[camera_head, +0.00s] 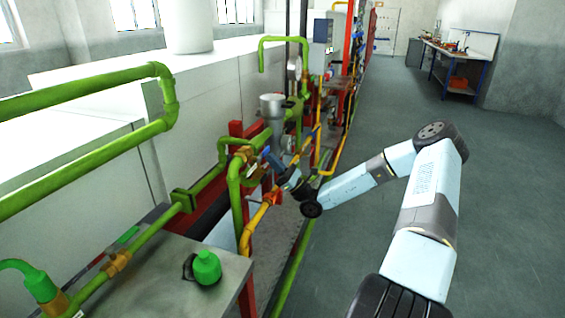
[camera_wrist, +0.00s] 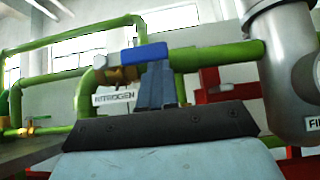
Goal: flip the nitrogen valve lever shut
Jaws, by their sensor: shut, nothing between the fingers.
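The nitrogen valve lever (camera_wrist: 144,53) has a blue handle lying roughly level in the wrist view, along the line of the green pipe. Its silver pivot end is at the left, above a brass-coloured valve body (camera_wrist: 88,88). A white label reading NITROGEN (camera_wrist: 115,100) hangs just below. My gripper (camera_wrist: 159,68) is shut and empty, its fingertips at the right part of the blue handle. I cannot tell whether they touch it. In the head view my gripper (camera_head: 270,156) reaches in among the pipes, and the lever is hard to make out there.
A grey cylindrical filter housing (camera_wrist: 285,60) stands close on the right in the wrist view. Green pipes (camera_head: 165,90) and yellow pipes (camera_head: 255,220) crowd the area. A metal table (camera_head: 160,285) with a green-topped item (camera_head: 206,267) is at front left. The floor at right is clear.

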